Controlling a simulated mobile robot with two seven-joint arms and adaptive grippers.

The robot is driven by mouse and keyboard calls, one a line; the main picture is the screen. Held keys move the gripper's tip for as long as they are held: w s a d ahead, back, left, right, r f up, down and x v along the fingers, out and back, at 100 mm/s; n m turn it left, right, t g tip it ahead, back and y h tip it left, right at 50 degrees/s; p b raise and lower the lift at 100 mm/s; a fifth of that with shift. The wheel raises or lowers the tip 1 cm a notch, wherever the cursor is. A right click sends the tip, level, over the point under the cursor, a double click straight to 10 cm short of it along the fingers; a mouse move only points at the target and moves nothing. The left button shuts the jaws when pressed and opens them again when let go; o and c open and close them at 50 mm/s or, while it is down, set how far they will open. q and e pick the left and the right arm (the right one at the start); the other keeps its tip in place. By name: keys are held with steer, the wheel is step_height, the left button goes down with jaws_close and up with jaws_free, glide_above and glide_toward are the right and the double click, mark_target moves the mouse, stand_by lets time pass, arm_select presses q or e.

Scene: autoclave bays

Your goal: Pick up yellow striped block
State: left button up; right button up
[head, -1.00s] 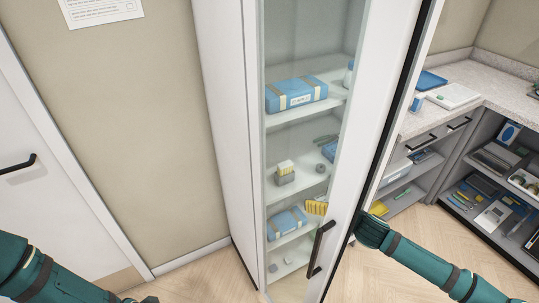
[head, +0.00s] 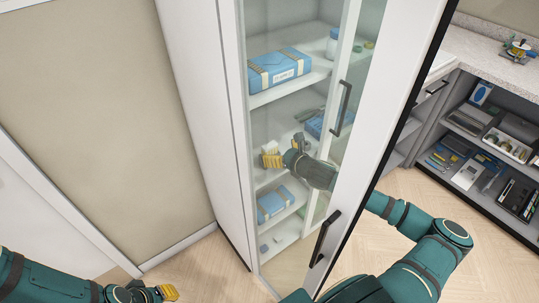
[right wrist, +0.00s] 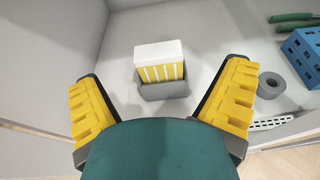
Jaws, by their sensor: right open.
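The yellow striped block (right wrist: 160,66) has a white top and yellow sides with white stripes. It stands upright in a grey holder (right wrist: 164,90) on a cabinet shelf. In the right wrist view my right gripper (right wrist: 161,88) is open, with its yellow fingers apart on either side of the block and holder. A gap shows on both sides, and nothing is held.
A grey ring (right wrist: 271,85) and a blue perforated box (right wrist: 303,52) are on the shelf to the right. A blue package (head: 280,69) lies on the shelf above, another (head: 273,204) below. The glass-panelled cabinet door (head: 386,110) stands close to my right arm.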

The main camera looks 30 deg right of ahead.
steer(key=shift+f+b+x, duration=0.2)
steer(key=shift+b+x, duration=0.25)
steer(key=shift+x, duration=2.25)
steer(key=shift+s+a, duration=0.15)
steer(key=c, duration=1.3)
